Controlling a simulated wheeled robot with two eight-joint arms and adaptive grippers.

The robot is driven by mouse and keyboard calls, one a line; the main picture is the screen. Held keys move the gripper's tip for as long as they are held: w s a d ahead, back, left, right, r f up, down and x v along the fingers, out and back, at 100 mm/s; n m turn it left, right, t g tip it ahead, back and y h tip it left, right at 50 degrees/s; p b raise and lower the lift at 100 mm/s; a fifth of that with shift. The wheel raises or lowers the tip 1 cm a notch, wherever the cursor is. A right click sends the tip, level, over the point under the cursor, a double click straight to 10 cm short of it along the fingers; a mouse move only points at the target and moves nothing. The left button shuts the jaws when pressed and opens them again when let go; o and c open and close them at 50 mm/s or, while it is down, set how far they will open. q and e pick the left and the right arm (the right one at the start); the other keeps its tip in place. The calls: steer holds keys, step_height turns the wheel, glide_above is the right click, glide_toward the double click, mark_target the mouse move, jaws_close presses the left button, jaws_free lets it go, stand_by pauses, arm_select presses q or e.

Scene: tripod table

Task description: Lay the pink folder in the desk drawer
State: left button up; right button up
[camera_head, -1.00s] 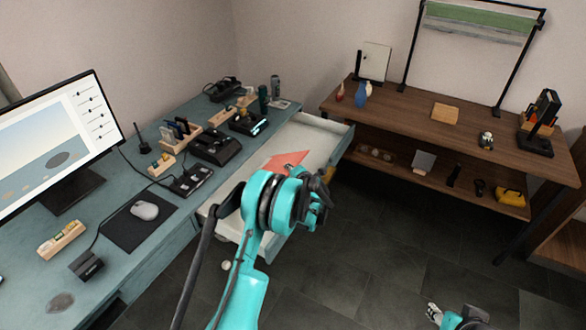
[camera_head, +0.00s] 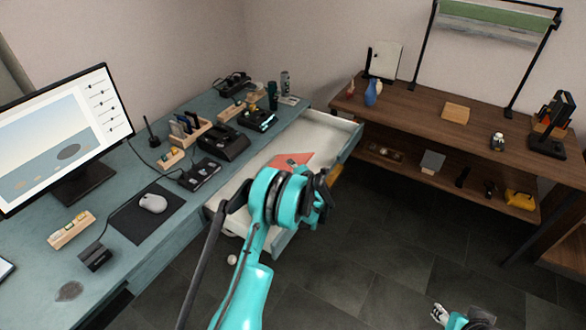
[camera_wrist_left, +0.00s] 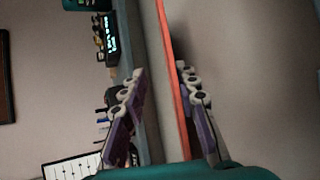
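In the left wrist view the folder (camera_wrist_left: 169,50) is a thin red-pink strip seen edge-on, running between the fingers. My left gripper (camera_wrist_left: 163,88) is open around that edge, with one finger clearly apart from it and the other close beside it; I cannot tell whether that one touches. In the head view the left hand is mostly hidden by its wrist. My right gripper (camera_head: 440,313) is at the bottom edge, away from the desk; its opening is unclear.
The teal desk (camera_head: 120,240) holds a monitor (camera_head: 70,135), a mouse (camera_head: 152,203) on a dark pad and several small devices. A brown table (camera_head: 420,108) with a lower shelf stands right of the drawer.

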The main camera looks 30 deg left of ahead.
arm_select(q)
steer(key=v, duration=1.2)
steer(key=shift+f, duration=0.1)
stand_by(0.7)
